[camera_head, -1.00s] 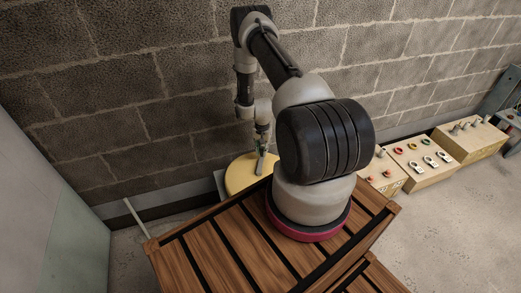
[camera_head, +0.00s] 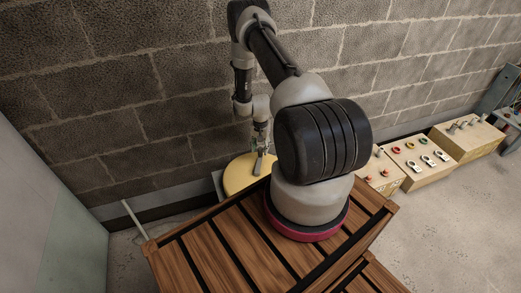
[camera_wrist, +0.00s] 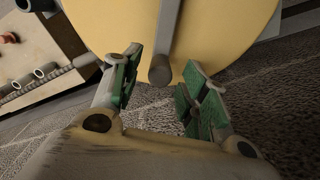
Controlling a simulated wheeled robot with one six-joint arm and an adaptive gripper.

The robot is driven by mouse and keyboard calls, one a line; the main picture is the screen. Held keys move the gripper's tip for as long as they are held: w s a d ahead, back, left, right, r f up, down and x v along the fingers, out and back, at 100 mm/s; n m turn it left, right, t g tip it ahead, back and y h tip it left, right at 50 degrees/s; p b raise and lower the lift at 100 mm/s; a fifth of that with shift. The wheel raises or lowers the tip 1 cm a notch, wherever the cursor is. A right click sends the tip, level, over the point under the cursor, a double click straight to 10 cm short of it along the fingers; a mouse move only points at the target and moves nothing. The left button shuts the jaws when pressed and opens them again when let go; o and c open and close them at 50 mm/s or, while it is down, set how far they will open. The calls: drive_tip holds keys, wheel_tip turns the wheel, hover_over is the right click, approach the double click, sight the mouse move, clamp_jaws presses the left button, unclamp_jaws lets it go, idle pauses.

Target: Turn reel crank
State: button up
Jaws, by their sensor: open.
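The yellow reel (camera_head: 240,177) stands beyond the wooden crate, low by the block wall, partly hidden by my arm and the crate. In the wrist view the reel's round yellow face (camera_wrist: 115,22) fills the top. A grey crank handle (camera_wrist: 161,68) comes down across that face to a rounded end. My gripper (camera_wrist: 163,76) is open, with one green-padded finger on each side of the handle's end. I see no clear contact between pads and handle. In the head view my gripper (camera_head: 260,160) hangs over the reel.
A slatted wooden crate (camera_head: 235,247) lies in front of the reel. Boxes with buttons and rings (camera_head: 421,160) line the wall at right. A box with pipe stubs (camera_wrist: 45,70) shows at left in the wrist view. The floor at right is clear.

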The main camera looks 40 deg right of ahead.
wheel_tip(320, 180, up, 10)
drive_tip(key=shift+r, duration=0.15)
idle(0.6)
